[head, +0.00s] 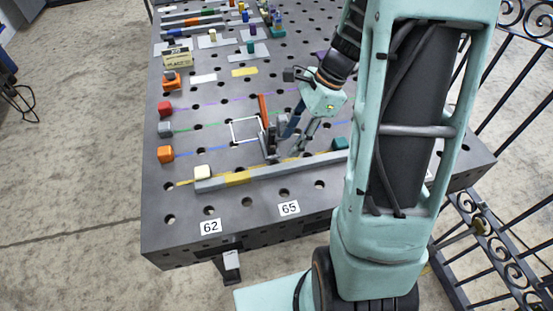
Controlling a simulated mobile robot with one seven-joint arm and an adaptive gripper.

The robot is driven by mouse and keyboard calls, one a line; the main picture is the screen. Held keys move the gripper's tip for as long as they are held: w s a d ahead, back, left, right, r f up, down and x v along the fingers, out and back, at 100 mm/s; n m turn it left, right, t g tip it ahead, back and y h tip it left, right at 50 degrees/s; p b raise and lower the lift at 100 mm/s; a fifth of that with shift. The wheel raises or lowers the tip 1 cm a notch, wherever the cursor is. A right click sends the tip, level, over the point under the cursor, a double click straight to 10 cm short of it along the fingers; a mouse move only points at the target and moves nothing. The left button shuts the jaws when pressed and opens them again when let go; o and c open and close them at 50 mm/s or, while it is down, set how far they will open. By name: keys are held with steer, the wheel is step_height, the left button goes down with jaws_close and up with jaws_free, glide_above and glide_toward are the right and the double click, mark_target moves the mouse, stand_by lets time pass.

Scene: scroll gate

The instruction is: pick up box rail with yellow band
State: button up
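The box rail with the yellow band is a long grey bar (285,170) lying near the front of the dark table. Its yellow band (238,178) is left of its middle. A cream block (203,172) is at its left end and a teal block (340,143) is near its right end. My gripper (286,153) points down just behind the rail, right of the band. Its fingers look spread apart, with nothing seen between them. I cannot tell whether a fingertip touches the rail. My arm hides the table to the right.
The perforated table (200,245) has coloured blocks along its left side, including a red one (165,108) and an orange one (165,154). An orange bar (263,110) and a white square frame (245,130) are beside my gripper. Several rails and blocks occupy the far end. Black railings (515,110) stand right.

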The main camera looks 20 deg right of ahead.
mark_target(277, 167)
steer(key=x, duration=0.9)
steer(key=shift+s+f, duration=0.15)
steer(key=shift+s, duration=0.2)
jaws_close()
